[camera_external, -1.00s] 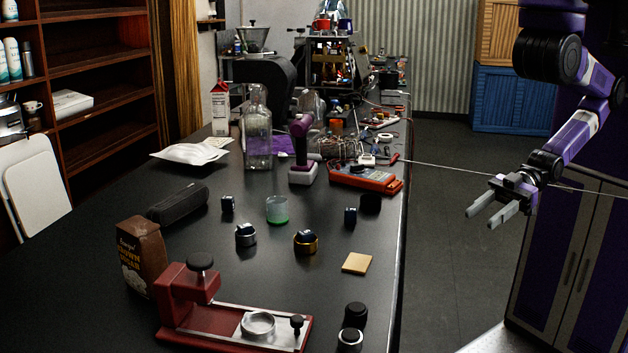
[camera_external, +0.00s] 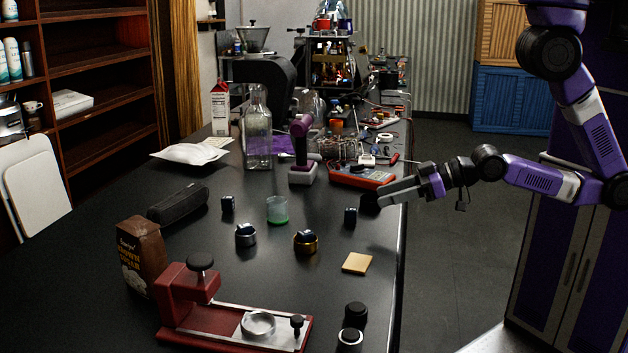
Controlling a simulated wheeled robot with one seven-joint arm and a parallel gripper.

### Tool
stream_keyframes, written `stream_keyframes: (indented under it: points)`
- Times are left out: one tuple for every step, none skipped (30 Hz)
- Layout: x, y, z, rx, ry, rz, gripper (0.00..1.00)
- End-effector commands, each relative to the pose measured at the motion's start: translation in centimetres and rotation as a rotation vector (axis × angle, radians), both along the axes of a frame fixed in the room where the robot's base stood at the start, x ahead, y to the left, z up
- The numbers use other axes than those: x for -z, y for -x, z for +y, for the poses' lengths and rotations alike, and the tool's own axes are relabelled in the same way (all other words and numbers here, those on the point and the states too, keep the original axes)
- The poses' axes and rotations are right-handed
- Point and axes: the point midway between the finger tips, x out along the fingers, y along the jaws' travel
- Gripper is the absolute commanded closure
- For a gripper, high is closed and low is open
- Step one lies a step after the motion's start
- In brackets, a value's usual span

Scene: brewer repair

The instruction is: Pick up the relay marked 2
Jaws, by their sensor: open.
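Several small dark blocks that look like relays stand on the black workbench (camera_external: 200,285). One block (camera_external: 228,204) is at the left and one (camera_external: 350,217) is at the right. Another block (camera_external: 245,230) sits on a silver ring and another (camera_external: 306,237) on a gold ring. No number is readable, so I cannot tell which is marked 2. My gripper (camera_external: 384,199) is open and empty. It reaches over the bench's right edge, to the right of the right-hand block and apart from it.
A dark cylinder (camera_external: 369,203) stands by my fingertips, partly hidden. A red multimeter (camera_external: 360,177) lies behind it. A green-bottomed glass (camera_external: 277,210), a tan square (camera_external: 357,263) and a red press (camera_external: 185,295) are on the bench. A tall clear bottle (camera_external: 257,135) stands farther back.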

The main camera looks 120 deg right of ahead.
Motion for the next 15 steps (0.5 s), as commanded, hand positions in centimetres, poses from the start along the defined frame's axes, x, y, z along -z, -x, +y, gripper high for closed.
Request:
stream_keyframes:
  points:
    - [0.3,0.0,0.0,0.0,-0.008,0.01,0.55]
    - [0.5,0.0,0.0,0.0,-0.012,0.015,0.55]
    - [0.7,-0.2,-0.2,0.0,-0.014,0.017,0.55]
    - [0.8,-0.4,-0.3,0.0,-0.014,0.017,0.55]
    - [0.8,-0.5,-0.5,0.0,-0.013,0.016,0.55]
    - [1.0,-0.8,-0.7,0.0,-0.013,0.016,0.55]
    - [1.1,-1.0,-0.9,0.0,-0.013,0.016,0.55]
    - [1.2,-1.3,-1.1,0.0,-0.013,0.016,0.55]
    - [1.3,-1.5,-1.3,0.0,-0.013,0.016,0.55]
    - [1.4,-1.6,-1.4,0.0,-0.013,0.016,0.55]
    - [1.6,-1.8,-1.6,0.0,-0.013,0.016,0.55]
    - [1.7,-2.0,-1.8,-0.001,-0.014,0.016,0.55]
    - [1.8,-2.1,-2.0,-0.001,-0.014,0.016,0.55]
    - [2.0,-2.3,-2.3,-0.001,-0.014,0.017,0.55]
    - [2.3,-2.7,-2.8,0.0,-0.013,0.017,0.55]
